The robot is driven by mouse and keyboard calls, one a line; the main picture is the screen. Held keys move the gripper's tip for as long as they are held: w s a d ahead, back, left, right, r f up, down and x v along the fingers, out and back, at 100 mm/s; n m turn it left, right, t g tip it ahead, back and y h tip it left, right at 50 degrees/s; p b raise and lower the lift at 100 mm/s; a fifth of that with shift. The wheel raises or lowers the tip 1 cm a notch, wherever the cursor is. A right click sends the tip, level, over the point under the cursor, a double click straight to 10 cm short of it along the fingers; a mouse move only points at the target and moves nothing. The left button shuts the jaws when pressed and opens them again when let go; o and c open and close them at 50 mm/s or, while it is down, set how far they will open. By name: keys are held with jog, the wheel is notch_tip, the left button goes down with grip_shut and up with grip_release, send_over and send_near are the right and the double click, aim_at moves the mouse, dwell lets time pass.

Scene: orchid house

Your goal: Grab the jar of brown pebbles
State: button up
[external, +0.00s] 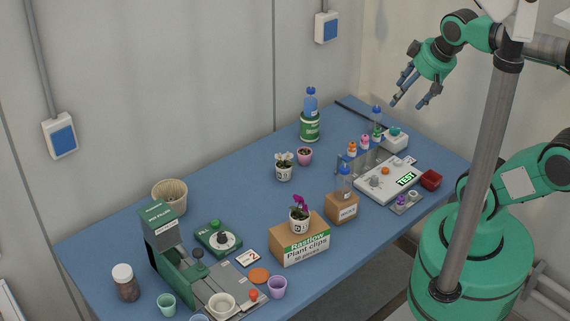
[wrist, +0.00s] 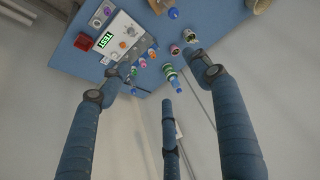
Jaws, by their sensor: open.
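The jar of brown pebbles (external: 126,283) stands upright at the near left end of the blue table in the external view. It is clear with a white lid, and its dark brown fill shows through the wall. My gripper (external: 409,101) is open and empty, high above the far right end of the table, far from the jar. In the wrist view its blue fingers (wrist: 165,105) are spread with nothing between them. I cannot make out the jar in the wrist view.
A green machine (external: 165,243) stands just right of the jar, with a green cup (external: 166,304) nearby. A woven pot (external: 170,195) is behind. A Plant clips box (external: 300,240) bearing a potted orchid (external: 299,214) sits mid-table. A white TEST device (external: 388,184) is at right.

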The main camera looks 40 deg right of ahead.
jog(key=shift+o, duration=0.5)
jog(key=shift+o, duration=1.1)
